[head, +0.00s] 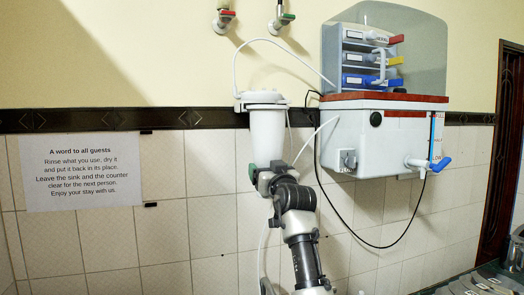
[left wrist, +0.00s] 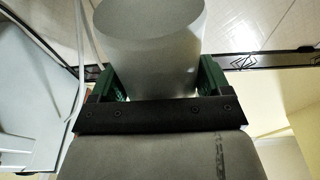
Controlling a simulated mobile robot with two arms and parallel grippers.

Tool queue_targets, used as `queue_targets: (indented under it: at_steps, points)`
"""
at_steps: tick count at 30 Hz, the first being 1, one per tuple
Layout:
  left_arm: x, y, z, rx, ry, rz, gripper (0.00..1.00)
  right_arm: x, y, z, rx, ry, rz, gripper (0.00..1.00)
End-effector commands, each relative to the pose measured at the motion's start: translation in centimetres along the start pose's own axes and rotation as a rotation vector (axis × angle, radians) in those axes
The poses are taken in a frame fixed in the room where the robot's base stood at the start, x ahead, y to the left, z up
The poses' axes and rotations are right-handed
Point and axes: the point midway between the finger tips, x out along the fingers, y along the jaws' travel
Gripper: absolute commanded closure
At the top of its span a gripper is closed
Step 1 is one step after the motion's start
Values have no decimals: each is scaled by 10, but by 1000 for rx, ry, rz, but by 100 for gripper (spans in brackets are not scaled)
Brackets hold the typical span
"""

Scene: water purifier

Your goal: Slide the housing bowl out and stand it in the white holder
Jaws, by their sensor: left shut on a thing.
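The white housing bowl (head: 267,132) is upright, tapering downward, directly under the white housing cap (head: 262,98) on the tiled wall. No clear gap shows between bowl and cap. My left gripper (head: 264,168) has come up from below and is shut on the lower part of the bowl. In the left wrist view the green fingers (left wrist: 157,82) stand on either side of the pale bowl (left wrist: 150,40), which hides what is behind it. I cannot make out the white holder in either view. My right gripper is not in view.
The purifier's white tank (head: 385,140) hangs right of the bowl, with a blue-handled tap (head: 430,163). A thin white tube (head: 290,50) arches above the cap. Two wall valves are higher up. A notice (head: 82,170) is left. Metal items (head: 478,284) lie lower right.

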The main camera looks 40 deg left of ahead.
Motion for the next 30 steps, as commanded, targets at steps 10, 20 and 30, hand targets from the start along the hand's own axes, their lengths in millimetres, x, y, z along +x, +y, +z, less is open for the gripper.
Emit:
queue_targets:
  at_steps: [10, 20, 30]
  points:
    - [-13, -1, -6, -4, 7, 0, 60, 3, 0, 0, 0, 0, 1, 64]
    - [-24, -1, -8, -3, 7, -1, 60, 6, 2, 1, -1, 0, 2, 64]
    - [-35, -1, -10, -3, 8, 0, 60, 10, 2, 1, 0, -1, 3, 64]
